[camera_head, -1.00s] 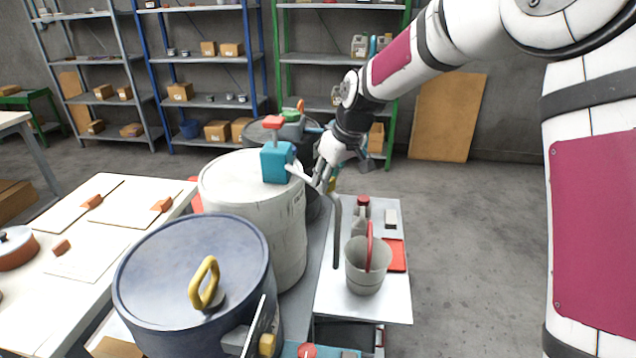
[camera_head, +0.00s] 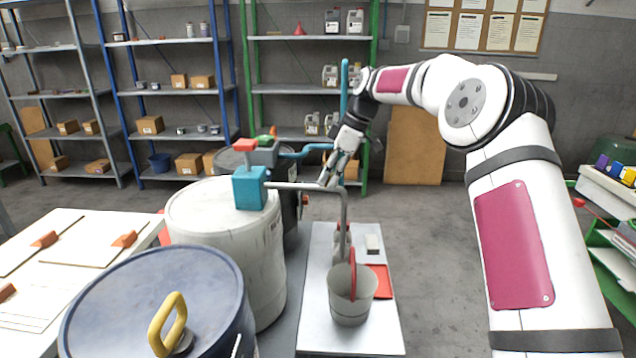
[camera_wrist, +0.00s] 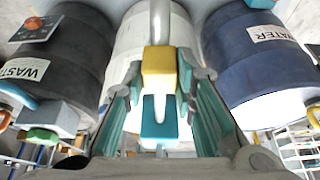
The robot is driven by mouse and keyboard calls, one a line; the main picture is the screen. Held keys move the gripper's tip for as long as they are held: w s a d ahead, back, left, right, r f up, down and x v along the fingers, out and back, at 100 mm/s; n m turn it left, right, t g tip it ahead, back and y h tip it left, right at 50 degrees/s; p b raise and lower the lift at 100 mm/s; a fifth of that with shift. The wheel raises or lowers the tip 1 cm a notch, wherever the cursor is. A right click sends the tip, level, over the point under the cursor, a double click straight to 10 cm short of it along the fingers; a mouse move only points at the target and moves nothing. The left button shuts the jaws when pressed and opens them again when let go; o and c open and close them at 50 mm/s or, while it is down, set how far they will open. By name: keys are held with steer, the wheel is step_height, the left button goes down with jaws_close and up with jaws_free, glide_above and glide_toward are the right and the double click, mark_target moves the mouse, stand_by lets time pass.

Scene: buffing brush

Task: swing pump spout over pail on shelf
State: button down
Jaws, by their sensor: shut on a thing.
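The pump (camera_head: 250,188) is a teal block with a red top on the white drum (camera_head: 225,235). Its grey spout (camera_head: 300,186) runs right from the block and bends down. The grey pail (camera_head: 350,300) with a red handle stands on the light shelf (camera_head: 318,322). The spout's lower end overlaps the pail's left half in the head view; its exact depth over the pail is hard to tell. My gripper (camera_head: 332,176) is shut on the spout near its bend. In the wrist view the gripper (camera_wrist: 158,100) has a yellow piece (camera_wrist: 158,68) and the teal pump block (camera_wrist: 158,132) between its fingers.
A blue drum (camera_head: 160,300) stands in front left, and a dark waste drum (camera_wrist: 65,60) stands beside the white one. Floor right of the shelf is clear.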

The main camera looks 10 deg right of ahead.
steer(key=shift+w+d, duration=0.15)
steer(key=shift+w, duration=0.25)
steer(key=c, duration=1.3)
jaws_free()
steer(key=v, duration=1.2)
